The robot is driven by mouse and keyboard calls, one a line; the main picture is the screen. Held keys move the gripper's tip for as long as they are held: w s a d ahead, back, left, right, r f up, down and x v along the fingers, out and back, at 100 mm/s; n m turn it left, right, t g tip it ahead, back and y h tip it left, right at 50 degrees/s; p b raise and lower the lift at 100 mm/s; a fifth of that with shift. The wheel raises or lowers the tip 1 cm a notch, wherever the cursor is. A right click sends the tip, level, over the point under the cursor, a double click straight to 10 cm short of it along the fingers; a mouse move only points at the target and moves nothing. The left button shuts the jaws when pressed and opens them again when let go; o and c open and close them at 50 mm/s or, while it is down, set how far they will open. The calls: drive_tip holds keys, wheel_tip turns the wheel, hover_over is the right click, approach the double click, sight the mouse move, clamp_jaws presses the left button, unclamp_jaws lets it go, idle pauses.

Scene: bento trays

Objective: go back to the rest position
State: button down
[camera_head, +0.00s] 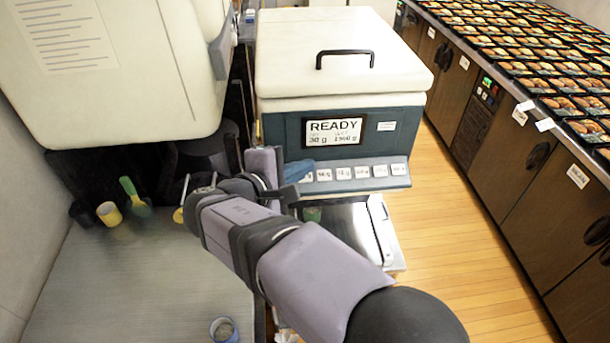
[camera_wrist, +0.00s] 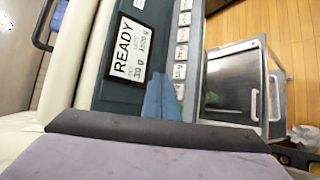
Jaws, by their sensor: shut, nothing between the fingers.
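My gripper (camera_head: 300,170) is in front of the machine with the READY display, beside the left end of its button row. Its blue fingers (camera_wrist: 159,95) show in the wrist view as a narrow pair close together, shut and empty, overlapping the machine's front panel in the picture. I cannot tell whether they touch it. The machine (camera_head: 340,75) has a cream lid with a black handle. Its display (camera_head: 335,133) reads READY and shows also in the wrist view (camera_wrist: 128,48). My arm hides part of the area below the machine.
A grey worktop (camera_head: 130,270) lies at left, with a yellow cup (camera_head: 109,213), a green scoop (camera_head: 133,195) and a blue-rimmed cup (camera_head: 224,330). A metal box (camera_head: 345,240) sits below the machine. A counter (camera_head: 540,110) of filled bento trays runs along the right. Wooden floor lies between.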

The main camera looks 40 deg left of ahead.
drive_tip(key=shift+a, duration=0.1)
idle(0.3)
drive_tip(key=s+d+f+g+h, duration=0.1)
drive_tip(key=s+d+f+g, duration=0.25)
drive_tip(key=f, duration=0.35)
drive_tip(key=s+d+f+m+g, duration=0.1)
drive_tip(key=s+d+f+g, duration=0.1)
drive_tip(key=s+d+f, duration=0.3)
drive_tip(key=s+d+f+g+h, duration=0.1)
drive_tip(key=s+f+g, duration=0.15)
drive_tip(key=f, duration=0.55)
drive_tip(key=s+d+f+m+g, duration=0.1)
drive_tip(key=d+m+g, duration=0.35)
drive_tip(key=d, duration=0.75)
drive_tip(key=s+d+f+m+g, duration=0.1)
drive_tip(key=s+d+m+g, duration=0.1)
drive_tip(key=d+m, duration=0.85)
drive_tip(key=w+d+r+m+t, duration=0.1)
drive_tip(key=w+d+r+m, duration=0.15)
drive_tip(key=d, duration=0.65)
drive_tip(key=w+d+r+m, duration=0.1)
drive_tip(key=w+d+m, duration=0.3)
drive_tip(key=d, duration=0.4)
wheel_tip(320, 180, down, 83)
drive_tip(key=b, duration=8.3)
drive_tip(key=shift+y, duration=0.3)
